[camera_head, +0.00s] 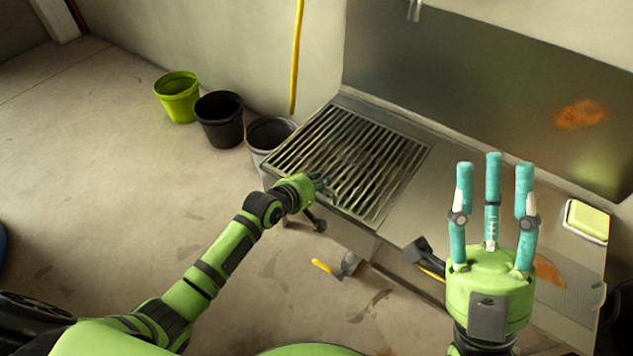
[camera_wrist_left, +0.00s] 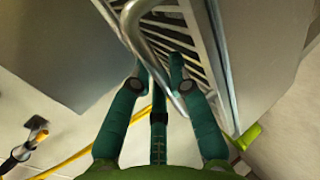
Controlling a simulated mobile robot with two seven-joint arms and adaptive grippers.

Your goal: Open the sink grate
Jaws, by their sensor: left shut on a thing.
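The sink grate (camera_head: 385,150), a panel of slanted metal bars, lies over the left part of the steel sink counter (camera_head: 425,190). It also shows in the left wrist view (camera_wrist_left: 202,62), with a curved metal handle (camera_wrist_left: 134,22) in front of the bars. My left gripper (camera_head: 319,182) is at the grate's near left edge. In the left wrist view its teal fingers (camera_wrist_left: 160,82) are closed around the lower part of the handle; the exact contact is partly hidden by the fingers. My right gripper (camera_head: 493,175) is open and empty, its three fingers pointing up above the counter's right part.
A green bucket (camera_head: 178,98), a black bucket (camera_head: 220,120) and a grey bucket (camera_head: 268,134) stand on the floor left of the sink. A yellow pole (camera_head: 296,60) leans by the wall. A yellow-green block (camera_head: 587,220) lies at the counter's right.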

